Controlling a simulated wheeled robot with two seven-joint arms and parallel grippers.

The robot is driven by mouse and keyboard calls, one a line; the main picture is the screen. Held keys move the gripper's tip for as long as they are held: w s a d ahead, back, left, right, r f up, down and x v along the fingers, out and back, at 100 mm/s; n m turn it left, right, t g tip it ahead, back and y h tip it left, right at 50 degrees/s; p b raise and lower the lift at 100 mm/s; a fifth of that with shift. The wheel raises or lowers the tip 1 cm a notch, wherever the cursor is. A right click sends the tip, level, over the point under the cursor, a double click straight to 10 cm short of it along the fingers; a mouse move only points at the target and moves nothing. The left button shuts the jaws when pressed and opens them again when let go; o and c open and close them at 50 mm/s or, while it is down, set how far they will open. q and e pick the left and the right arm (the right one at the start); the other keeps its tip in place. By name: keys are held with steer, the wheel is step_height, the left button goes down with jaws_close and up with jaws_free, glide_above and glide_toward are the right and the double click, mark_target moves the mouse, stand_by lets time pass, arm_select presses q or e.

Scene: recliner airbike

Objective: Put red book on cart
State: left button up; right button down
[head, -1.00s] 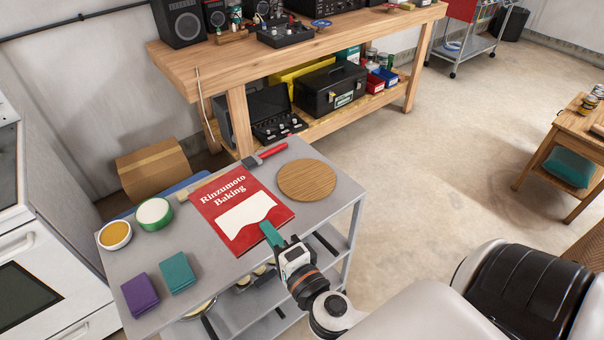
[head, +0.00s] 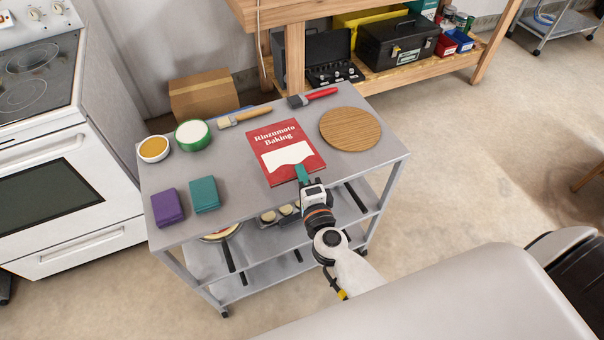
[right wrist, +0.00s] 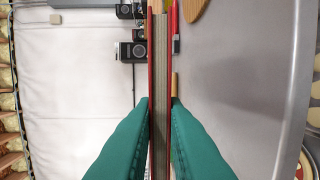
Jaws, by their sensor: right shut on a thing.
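The red book (head: 284,142), titled "Rinzumoto Baking", lies flat, cover up, over the grey top of the cart (head: 228,180). My right gripper (head: 302,174) is shut on its near edge, at the cart's front side. In the right wrist view, the book (right wrist: 160,80) shows edge-on between the two green fingers (right wrist: 160,135). One finger is on the cart-top side of the book. I cannot tell whether the book touches the cart top. My left gripper is not in view.
A round wooden board (head: 350,129) is right of the book. Two brushes (head: 245,117) (head: 312,97) lie behind it. Purple (head: 167,207) and teal (head: 204,194) cloths and two bowls (head: 153,149) (head: 193,134) are to the left. A stove (head: 60,150) stands left of the cart.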

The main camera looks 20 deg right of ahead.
steer(key=shift+f+b, duration=2.1)
steer(key=shift+f, duration=0.8)
steer(key=shift+f, duration=0.3)
steer(key=c, duration=1.7)
jaws_free()
steer(key=shift+c, duration=0.2)
steer(key=shift+r, duration=0.3)
steer(key=s, duration=0.9)
steer(key=shift+d, duration=0.15)
